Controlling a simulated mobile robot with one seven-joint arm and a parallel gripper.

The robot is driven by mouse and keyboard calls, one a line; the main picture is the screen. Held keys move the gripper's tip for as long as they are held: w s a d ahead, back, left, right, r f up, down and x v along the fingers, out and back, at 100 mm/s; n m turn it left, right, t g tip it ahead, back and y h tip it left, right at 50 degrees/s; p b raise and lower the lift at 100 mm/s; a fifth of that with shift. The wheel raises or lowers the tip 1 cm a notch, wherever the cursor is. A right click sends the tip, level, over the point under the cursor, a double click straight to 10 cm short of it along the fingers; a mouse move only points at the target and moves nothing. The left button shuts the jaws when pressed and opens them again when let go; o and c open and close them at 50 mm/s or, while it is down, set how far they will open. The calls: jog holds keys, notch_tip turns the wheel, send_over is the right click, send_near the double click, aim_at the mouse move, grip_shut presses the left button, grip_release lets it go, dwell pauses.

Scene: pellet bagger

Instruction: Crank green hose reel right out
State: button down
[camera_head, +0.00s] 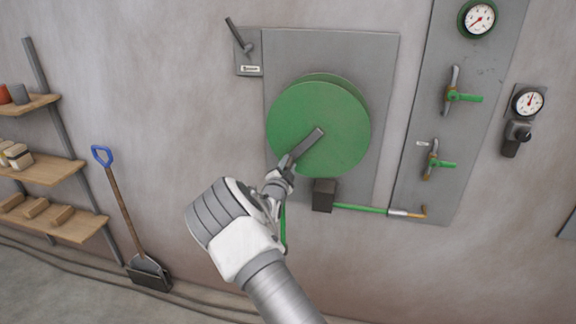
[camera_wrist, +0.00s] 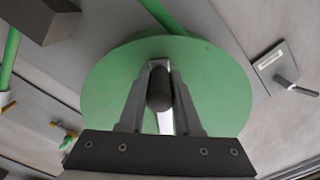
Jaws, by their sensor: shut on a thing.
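The green hose reel (camera_head: 345,108) is a large green disc on a grey wall plate (camera_head: 382,60). A dark grey crank arm (camera_head: 309,143) runs from its middle down to the left in the head view. My gripper (camera_head: 283,176) is at the crank's lower left end. In the wrist view my gripper (camera_wrist: 160,90) is shut on the dark rounded crank handle (camera_wrist: 159,88), with the green reel (camera_wrist: 105,85) behind it. My arm hides part of the reel's lower left.
A small lever plate (camera_head: 249,50) sits left of the reel. A panel at right holds a gauge (camera_head: 477,18) and green-handled valves (camera_head: 462,97). Another gauge (camera_head: 528,101) is farther right. A blue-handled shovel (camera_head: 124,205) and shelves (camera_head: 50,173) stand at left.

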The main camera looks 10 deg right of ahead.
jog(key=c, duration=0.6)
grip_release()
jog(key=shift+s+a, duration=0.2)
jog(key=shift+s, duration=0.2)
jog(key=b+v, duration=0.2)
jog(key=v, duration=1.4)
jog(key=shift+s, duration=0.25)
